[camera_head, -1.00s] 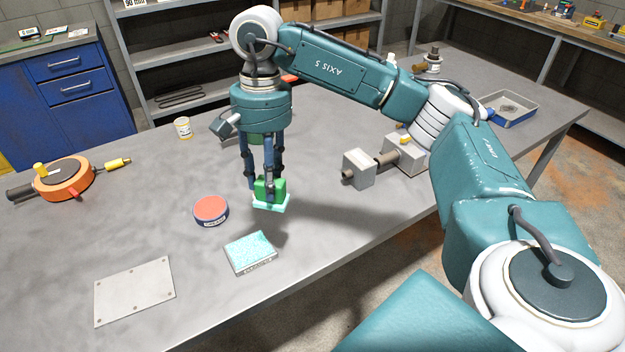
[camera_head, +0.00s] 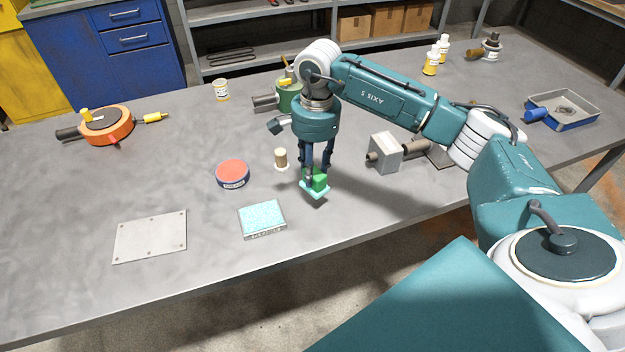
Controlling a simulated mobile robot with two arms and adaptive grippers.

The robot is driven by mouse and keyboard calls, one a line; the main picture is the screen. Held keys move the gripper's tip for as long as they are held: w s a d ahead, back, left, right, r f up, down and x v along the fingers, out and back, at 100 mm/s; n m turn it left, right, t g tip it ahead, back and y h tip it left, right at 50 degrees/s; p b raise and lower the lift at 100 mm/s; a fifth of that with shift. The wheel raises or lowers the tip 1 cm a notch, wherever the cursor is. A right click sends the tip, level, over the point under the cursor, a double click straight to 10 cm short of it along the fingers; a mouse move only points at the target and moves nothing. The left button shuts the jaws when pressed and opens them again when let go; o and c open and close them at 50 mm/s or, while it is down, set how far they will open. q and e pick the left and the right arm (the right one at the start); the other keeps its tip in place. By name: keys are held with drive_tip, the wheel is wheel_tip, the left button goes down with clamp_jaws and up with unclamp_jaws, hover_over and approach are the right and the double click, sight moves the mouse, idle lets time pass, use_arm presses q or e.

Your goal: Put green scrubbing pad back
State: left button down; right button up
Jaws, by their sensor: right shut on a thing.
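My right gripper (camera_head: 315,170) points down over the workbench and is shut on the green scrubbing pad (camera_head: 319,181). The held piece is a small green block with a paler teal layer at its lower face. It is right of and slightly behind the flat teal pad in a shallow box (camera_head: 262,217), apart from it. I cannot tell how high it hangs above the bench. My left gripper is not in view.
On the grey workbench (camera_head: 80,220) are a red-topped round tin (camera_head: 232,174), a grey metal plate (camera_head: 150,236), a small stub (camera_head: 281,159) and an orange round tool (camera_head: 107,127). A grey block (camera_head: 384,153) stands right of the gripper. The front left is clear.

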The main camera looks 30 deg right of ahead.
drive_tip(key=shift+a+f, duration=0.1)
drive_tip(key=shift+f, duration=0.6)
wheel_tip(320, 180, down, 4)
drive_tip(key=shift+f+p, duration=0.1)
drive_tip(key=shift+p, duration=0.55)
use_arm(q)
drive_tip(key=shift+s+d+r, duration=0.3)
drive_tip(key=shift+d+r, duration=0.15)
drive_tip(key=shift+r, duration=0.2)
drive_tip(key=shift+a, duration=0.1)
use_arm(e)
drive_tip(key=shift+f, duration=0.15)
drive_tip(key=o, duration=1)
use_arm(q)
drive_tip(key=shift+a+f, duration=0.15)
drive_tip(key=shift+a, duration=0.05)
